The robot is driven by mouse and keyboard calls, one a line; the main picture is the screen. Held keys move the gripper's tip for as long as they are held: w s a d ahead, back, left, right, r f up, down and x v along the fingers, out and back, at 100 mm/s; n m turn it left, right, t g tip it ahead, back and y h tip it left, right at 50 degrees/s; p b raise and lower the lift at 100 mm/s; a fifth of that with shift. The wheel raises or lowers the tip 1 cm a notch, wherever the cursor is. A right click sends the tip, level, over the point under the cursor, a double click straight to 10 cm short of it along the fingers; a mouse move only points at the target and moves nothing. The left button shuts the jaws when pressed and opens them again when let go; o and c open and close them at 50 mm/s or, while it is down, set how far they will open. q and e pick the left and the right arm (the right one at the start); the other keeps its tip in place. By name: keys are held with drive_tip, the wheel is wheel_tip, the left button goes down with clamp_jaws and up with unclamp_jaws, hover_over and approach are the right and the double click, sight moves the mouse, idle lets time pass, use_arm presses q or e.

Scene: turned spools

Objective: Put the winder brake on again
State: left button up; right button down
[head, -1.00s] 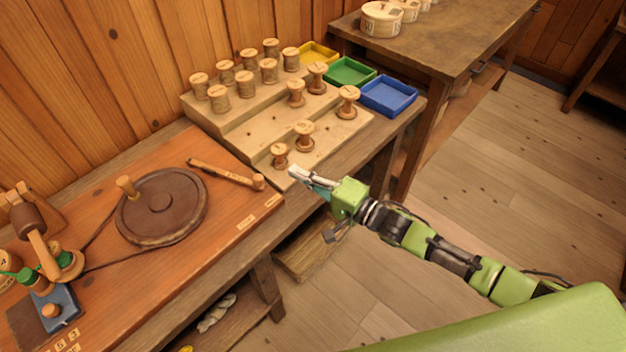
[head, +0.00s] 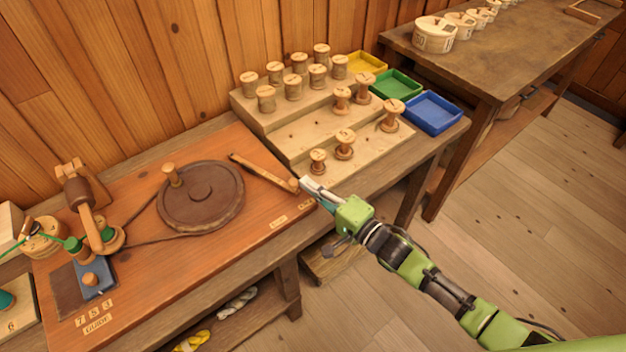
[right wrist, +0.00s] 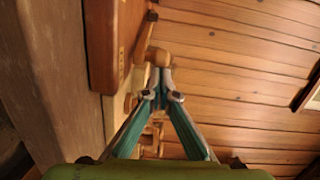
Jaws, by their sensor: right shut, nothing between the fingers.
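My left gripper is not in view.
A stepped rack (head: 290,140) with several spools stands behind and right of the gripper. Yellow, green and blue trays (head: 433,113) lie beyond it. The winder head (head: 85,205), a blue block (head: 97,278) and number tiles are at the left. Open floor lies right.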

drive_tip(key=s+a+p, duration=0.1)
drive_tip(key=s+a, duration=0.1)
drive_tip(key=s, duration=0.1)
drive_tip(key=s+a+p, duration=0.1)
drive_tip(key=s+a, duration=0.2)
drive_tip(key=shift+a+r, duration=0.15)
drive_tip(key=shift+a, duration=0.05)
drive_tip(key=shift+s+a, duration=0.3)
drive_tip(key=shift+d, duration=0.1)
